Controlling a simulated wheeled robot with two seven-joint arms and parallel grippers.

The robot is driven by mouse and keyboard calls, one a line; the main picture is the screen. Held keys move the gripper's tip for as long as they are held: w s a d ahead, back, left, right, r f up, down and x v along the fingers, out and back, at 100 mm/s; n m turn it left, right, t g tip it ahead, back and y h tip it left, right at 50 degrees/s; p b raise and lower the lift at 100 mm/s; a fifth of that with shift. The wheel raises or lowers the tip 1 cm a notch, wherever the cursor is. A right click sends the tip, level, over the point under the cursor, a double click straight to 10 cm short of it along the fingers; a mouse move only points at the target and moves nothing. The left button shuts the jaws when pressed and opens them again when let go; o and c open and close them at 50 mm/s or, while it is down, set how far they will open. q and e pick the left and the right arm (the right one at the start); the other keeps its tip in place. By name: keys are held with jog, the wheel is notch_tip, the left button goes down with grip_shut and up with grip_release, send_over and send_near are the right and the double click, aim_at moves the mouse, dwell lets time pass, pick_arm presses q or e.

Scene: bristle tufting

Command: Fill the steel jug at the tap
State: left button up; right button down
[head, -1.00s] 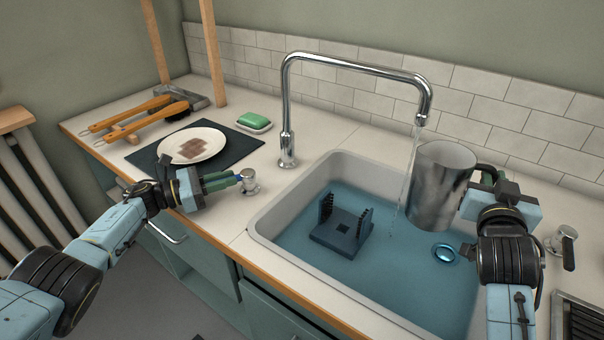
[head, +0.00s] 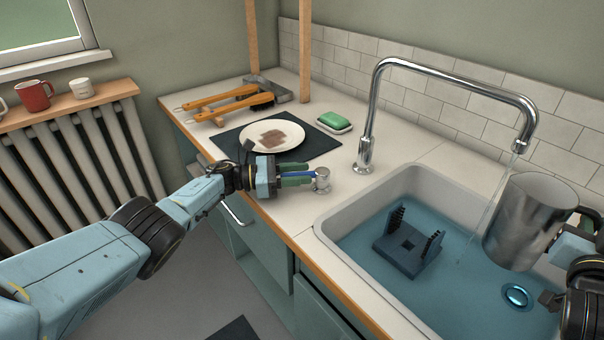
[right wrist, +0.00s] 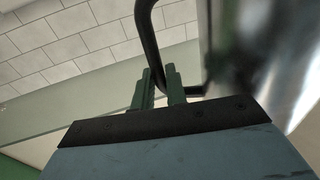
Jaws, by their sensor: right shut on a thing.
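The steel jug (head: 530,222) hangs over the right of the sink (head: 336,240). My right gripper (right wrist: 165,90) is shut on its dark handle (right wrist: 150,40); the head view cuts it off at the right edge. The tap (head: 440,72) arches over the sink. A thin water stream (head: 497,190) falls from its spout, passing left of the jug's rim in the head view. My left gripper (head: 297,175) is at the tap's left knob (head: 321,180), its green fingers along a blue lever; whether they grip it is unclear. The jug's inside is hidden.
A plate (head: 272,136) on a dark mat, green soap (head: 334,121) and wooden-handled brushes (head: 228,104) lie on the counter. A radiator (head: 80,150) stands at left.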

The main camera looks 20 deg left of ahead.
pick_arm(q)
jog(key=shift+a, duration=0.1)
jog(key=v, duration=1.1)
jog(key=shift+s+a, duration=0.2)
jog(key=shift+a, duration=0.15)
jog(key=shift+c, duration=0.2)
